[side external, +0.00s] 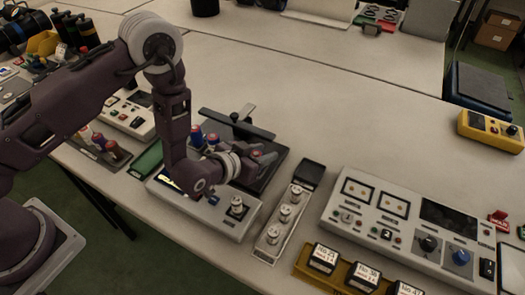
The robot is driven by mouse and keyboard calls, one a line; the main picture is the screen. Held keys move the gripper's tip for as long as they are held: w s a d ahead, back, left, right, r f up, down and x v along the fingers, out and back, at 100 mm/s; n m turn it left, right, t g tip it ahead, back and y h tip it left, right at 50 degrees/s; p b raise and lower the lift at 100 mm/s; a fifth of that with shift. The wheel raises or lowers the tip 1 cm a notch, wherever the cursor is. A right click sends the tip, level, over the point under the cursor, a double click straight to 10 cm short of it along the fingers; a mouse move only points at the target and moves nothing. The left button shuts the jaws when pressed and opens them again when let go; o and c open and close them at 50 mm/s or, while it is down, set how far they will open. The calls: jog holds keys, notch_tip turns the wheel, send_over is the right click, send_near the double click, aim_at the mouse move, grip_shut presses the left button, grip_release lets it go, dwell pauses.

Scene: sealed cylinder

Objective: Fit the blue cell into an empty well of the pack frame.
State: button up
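Two blue cylinders with reddish tops, which look like cells, stand close together just behind my wrist; one is at the left (197,132) and one at the right (213,140). Their lower parts are hidden by my arm. A dark flat fixture (267,178), perhaps the pack frame, lies under and beyond my gripper; its wells cannot be made out. My gripper (264,157) is low over this fixture, with its wrist turned sideways to the right. A small reddish patch shows near its fingers, but I cannot tell whether they hold anything.
A dark bar (236,123) stands above the fixture's back. A grey box with a knob (228,222) lies in front. To the right are a strip with white knobs (273,236), a control panel (350,215) and a yellow tray (305,262).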

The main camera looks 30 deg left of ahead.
aim_at(256, 154)
jog(key=shift+o, duration=1.3)
jog(key=shift+r, duration=0.3)
jog(key=v, duration=0.7)
jog(key=shift+s+r, duration=0.2)
